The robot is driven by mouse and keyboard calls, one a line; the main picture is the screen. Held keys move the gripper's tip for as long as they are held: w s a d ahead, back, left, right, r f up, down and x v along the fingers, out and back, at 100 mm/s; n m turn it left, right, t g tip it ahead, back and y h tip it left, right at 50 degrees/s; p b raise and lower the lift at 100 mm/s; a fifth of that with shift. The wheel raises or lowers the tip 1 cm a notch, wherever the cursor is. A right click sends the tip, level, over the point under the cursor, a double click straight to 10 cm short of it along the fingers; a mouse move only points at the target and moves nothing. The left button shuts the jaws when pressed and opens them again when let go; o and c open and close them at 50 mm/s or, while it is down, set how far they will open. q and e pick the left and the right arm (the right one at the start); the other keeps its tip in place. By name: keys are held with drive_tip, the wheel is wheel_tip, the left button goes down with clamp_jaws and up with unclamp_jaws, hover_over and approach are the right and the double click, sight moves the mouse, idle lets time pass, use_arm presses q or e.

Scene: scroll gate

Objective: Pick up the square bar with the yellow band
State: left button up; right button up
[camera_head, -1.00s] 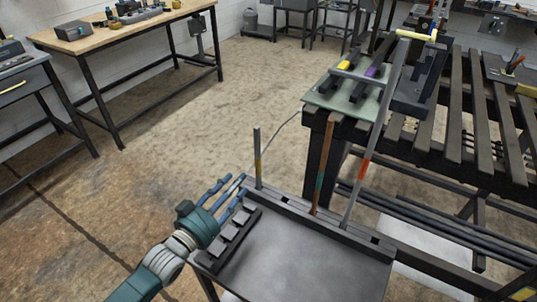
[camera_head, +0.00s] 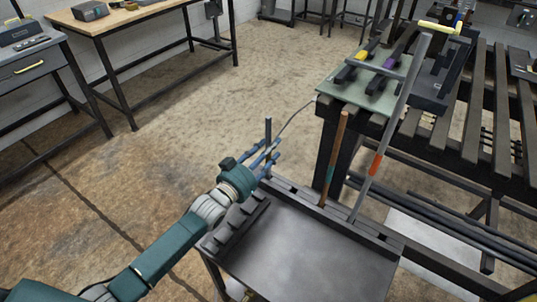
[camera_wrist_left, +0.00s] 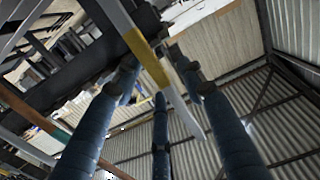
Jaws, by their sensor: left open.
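The square bar with the yellow band (camera_head: 268,130) stands upright in the rack at the back left of the dark tray table; its lower part is mostly hidden by my fingers. My left gripper (camera_head: 270,152) is at the bar, fingers open around the level of the yellow band. In the left wrist view the bar (camera_wrist_left: 150,62) runs diagonally between the spread fingers of the gripper (camera_wrist_left: 158,84), with no clear grip on it. My right gripper is in neither view.
A brown bar with a teal band (camera_head: 336,155) and a grey bar with an orange band (camera_head: 385,140) stand in the same rack (camera_head: 300,195), to the right. A slatted bench (camera_head: 455,150) stands beyond. Open floor lies behind the rack.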

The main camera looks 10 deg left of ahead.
use_arm(q)
drive_tip(key=shift+w+d, duration=0.15)
drive_tip(key=shift+w, duration=0.1)
clamp_jaws()
drive_tip(key=shift+r, duration=0.1)
drive_tip(key=shift+r, duration=0.1)
